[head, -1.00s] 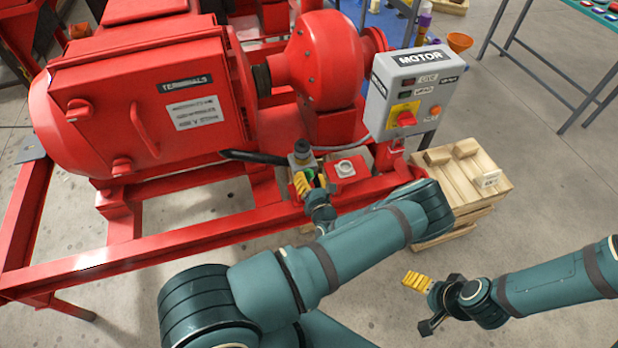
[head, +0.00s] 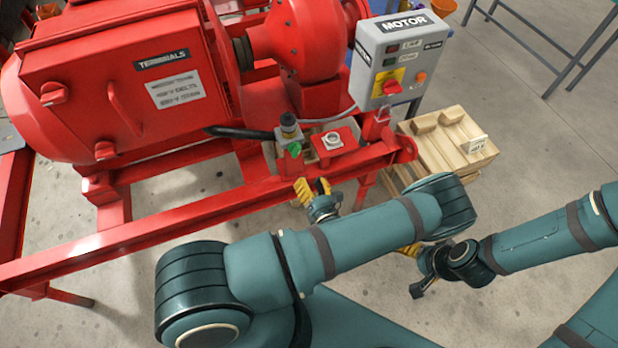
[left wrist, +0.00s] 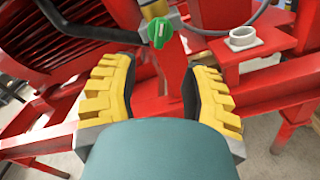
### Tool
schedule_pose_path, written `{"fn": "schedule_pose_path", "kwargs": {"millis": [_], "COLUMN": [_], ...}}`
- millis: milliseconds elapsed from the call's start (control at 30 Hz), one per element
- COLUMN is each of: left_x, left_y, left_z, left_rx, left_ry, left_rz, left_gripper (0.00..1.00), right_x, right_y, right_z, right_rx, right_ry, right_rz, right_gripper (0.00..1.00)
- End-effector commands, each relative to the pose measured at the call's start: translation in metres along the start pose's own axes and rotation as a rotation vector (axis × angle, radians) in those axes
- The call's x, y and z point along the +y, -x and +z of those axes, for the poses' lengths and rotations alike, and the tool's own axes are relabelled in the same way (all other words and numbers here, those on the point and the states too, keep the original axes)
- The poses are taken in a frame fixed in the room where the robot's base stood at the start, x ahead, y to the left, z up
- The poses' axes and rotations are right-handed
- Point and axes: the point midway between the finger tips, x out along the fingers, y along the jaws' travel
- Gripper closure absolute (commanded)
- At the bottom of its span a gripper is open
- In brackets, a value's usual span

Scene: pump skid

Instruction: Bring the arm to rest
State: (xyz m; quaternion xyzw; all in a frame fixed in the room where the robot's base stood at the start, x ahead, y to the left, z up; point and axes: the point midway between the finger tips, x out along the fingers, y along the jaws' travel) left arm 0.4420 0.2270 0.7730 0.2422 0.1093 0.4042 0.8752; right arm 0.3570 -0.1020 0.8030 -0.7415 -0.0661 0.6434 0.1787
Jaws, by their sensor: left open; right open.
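My left gripper (head: 313,188) has yellow ribbed fingers and is open and empty. It hangs just in front of the red skid rail, below a small valve with a green knob (head: 294,149). In the left wrist view its two fingers (left wrist: 160,92) stand wide apart, and the green knob (left wrist: 160,32) shows beyond them, clear of the fingers. My right gripper (head: 415,268) is at the lower right over bare floor. It is open and nothing shows in it; my left arm is close beside it in the picture.
The red pump skid (head: 150,232) fills the left and middle. A grey motor control box (head: 395,60) with a red switch stands at its right end. A white-rimmed socket (head: 333,140) sits right of the valve. A wooden pallet (head: 440,150) lies behind my arms.

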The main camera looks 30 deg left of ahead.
Motion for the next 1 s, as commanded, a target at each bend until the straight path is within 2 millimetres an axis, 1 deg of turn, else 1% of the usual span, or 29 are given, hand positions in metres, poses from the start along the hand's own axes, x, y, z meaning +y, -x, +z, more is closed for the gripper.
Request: {"fn": "schedule_pose_path", "kwargs": {"millis": [400, 467, 567, 633, 667, 700, 733, 767, 800, 833, 867, 900, 933, 967, 1000], "left_x": [0.000, 0.003, 0.020, 0.042, 0.053, 0.068, 0.079, 0.087, 0.096, 0.100, 0.101, 0.100, 0.097, 0.092, 0.084], "left_y": [-0.001, -0.001, 0.001, 0.009, 0.015, 0.028, 0.041, 0.056, 0.079, 0.097, 0.115, 0.138, 0.155, 0.170, 0.188], "left_z": [0.000, -0.003, -0.019, -0.041, -0.052, -0.068, -0.080, -0.091, -0.103, -0.109, -0.113, -0.115, -0.114, -0.111, -0.104], "left_rx": [0.002, 0.020, 0.127, 0.278, 0.361, 0.484, 0.585, 0.689, 0.825, 0.924, 1.019, 1.140, 1.226, 1.309, 1.412], "left_ry": [0.000, 0.004, 0.032, 0.078, 0.105, 0.152, 0.192, 0.239, 0.308, 0.364, 0.424, 0.510, 0.578, 0.651, 0.754], "left_rz": [0.001, 0.013, 0.086, 0.187, 0.242, 0.326, 0.395, 0.467, 0.563, 0.634, 0.705, 0.798, 0.868, 0.936, 1.028], "left_gripper": [0.54, 0.54, 0.54, 0.54, 0.54, 0.54, 0.54, 0.54, 0.54, 0.54, 0.54, 0.54, 0.54, 0.54, 0.54], "right_x": [0.000, 0.000, 0.000, 0.000, 0.000, 0.000, 0.000, 0.000, 0.000, 0.000, 0.000, 0.000, 0.000, 0.000, 0.000], "right_y": [0.000, 0.000, 0.000, 0.000, 0.000, 0.000, 0.000, 0.000, 0.000, 0.000, 0.000, 0.000, 0.000, 0.000, 0.000], "right_z": [0.000, 0.000, 0.000, 0.000, 0.000, 0.000, 0.000, 0.000, 0.000, 0.000, 0.000, 0.000, 0.000, 0.000, 0.000], "right_rx": [0.000, 0.000, 0.000, 0.000, 0.000, 0.000, 0.000, 0.000, 0.000, 0.000, 0.000, 0.000, 0.000, 0.000, 0.000], "right_ry": [0.000, 0.000, 0.000, 0.000, 0.000, 0.000, 0.000, 0.000, 0.000, 0.000, 0.000, 0.000, 0.000, 0.000, 0.000], "right_rz": [0.000, 0.000, 0.000, 0.000, 0.000, 0.000, 0.000, 0.000, 0.000, 0.000, 0.000, 0.000, 0.000, 0.000, 0.000], "right_gripper": [0.14, 0.14, 0.14, 0.14, 0.14, 0.14, 0.14, 0.14, 0.14, 0.14, 0.14, 0.14, 0.14, 0.14, 0.14]}}
